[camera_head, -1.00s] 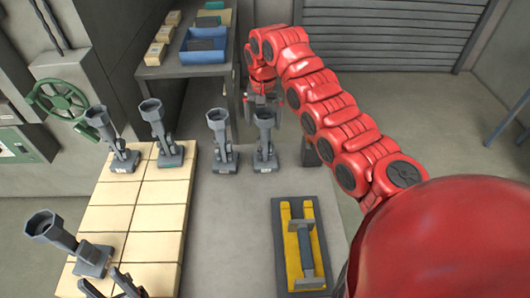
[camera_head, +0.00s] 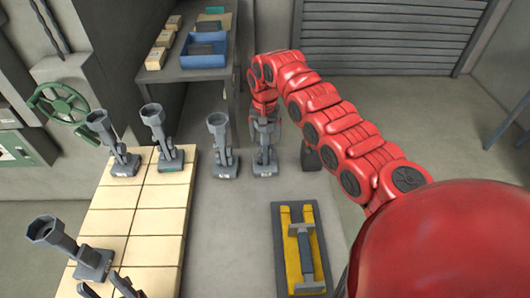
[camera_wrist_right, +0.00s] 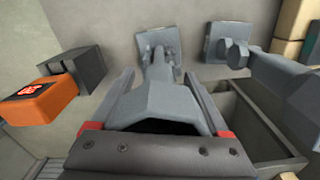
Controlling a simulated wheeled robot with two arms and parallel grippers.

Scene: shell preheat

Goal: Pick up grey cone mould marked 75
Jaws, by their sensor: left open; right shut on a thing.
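My right gripper (camera_head: 265,122) is shut on the cup of a grey cone mould (camera_head: 264,157), which stands on the grey table at the right end of the back row. The right wrist view shows this mould's cup (camera_wrist_right: 160,104) between both fingers. Its base label is too small to read. Similar grey moulds stand to its left: one (camera_head: 219,147) beside it, two (camera_head: 168,148) (camera_head: 112,143) on the pale tiles. Another tilted grey mould (camera_head: 68,245) is at the front left. My left gripper (camera_head: 112,284) is open at the bottom edge, only partly in view.
A black tray with a yellow insert (camera_head: 291,262) holds a grey piece at the front right. A dark block (camera_head: 311,158) stands right of the held mould; an orange piece (camera_wrist_right: 47,98) shows there in the wrist view. A blue bin (camera_head: 204,50) sits on the rear bench.

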